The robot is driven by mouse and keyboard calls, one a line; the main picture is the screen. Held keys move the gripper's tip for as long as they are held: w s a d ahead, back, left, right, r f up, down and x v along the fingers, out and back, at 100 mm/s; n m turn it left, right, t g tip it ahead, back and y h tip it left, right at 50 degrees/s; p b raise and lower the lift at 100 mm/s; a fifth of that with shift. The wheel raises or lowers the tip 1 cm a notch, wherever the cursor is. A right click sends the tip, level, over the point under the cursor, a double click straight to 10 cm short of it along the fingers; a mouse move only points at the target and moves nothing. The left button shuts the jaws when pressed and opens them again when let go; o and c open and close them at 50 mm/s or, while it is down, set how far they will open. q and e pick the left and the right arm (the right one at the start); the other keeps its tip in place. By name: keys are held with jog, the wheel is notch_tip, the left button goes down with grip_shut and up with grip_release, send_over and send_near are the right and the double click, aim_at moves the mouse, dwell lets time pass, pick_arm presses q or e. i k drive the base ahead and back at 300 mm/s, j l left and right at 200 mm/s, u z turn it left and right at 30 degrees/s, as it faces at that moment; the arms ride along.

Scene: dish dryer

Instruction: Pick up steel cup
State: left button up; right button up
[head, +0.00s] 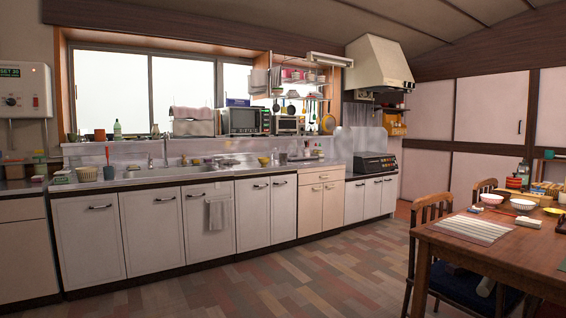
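I cannot make out a steel cup for sure; the small items along the counter are too small to tell. A steel sink counter (140,180) runs along the back wall under the window. A pale ribbed cup or holder (87,174) and a small yellow bowl (264,161) stand on it. Neither of my grippers is in view.
A wooden table (505,248) with bowls and a striped mat (472,229) stands at the right, with chairs (432,207) beside it. White cabinets (155,230) line the wall below the counter. The tiled floor (270,285) in front is clear.

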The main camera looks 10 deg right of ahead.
aim_at(282, 157)
jog(key=i+l+z, duration=0.2)
jog(key=i, duration=0.2)
jog(key=i+l+z, duration=0.25)
jog(key=i, duration=0.15)
jog(key=i+l, duration=0.1)
jog(key=i, duration=0.75)
jog(key=i+l, duration=0.15)
jog(key=i, duration=0.65)
jog(key=i+u, duration=0.35)
jog(key=i, duration=1.2)
jog(key=i+l+z, duration=0.15)
jog(key=i+z, duration=0.2)
jog(key=i, duration=0.25)
jog(key=i+z, duration=0.4)
jog(key=i, duration=0.25)
jog(key=i+j+z, duration=0.2)
jog(key=i+z, duration=0.15)
jog(key=i, duration=0.25)
jog(key=i+l+u, duration=0.2)
jog(key=i, duration=0.2)
jog(key=i+l+u, duration=0.15)
jog(key=i, duration=0.25)
jog(key=i+l+u, duration=0.2)
jog(key=i+l, duration=0.05)
jog(key=i, duration=0.1)
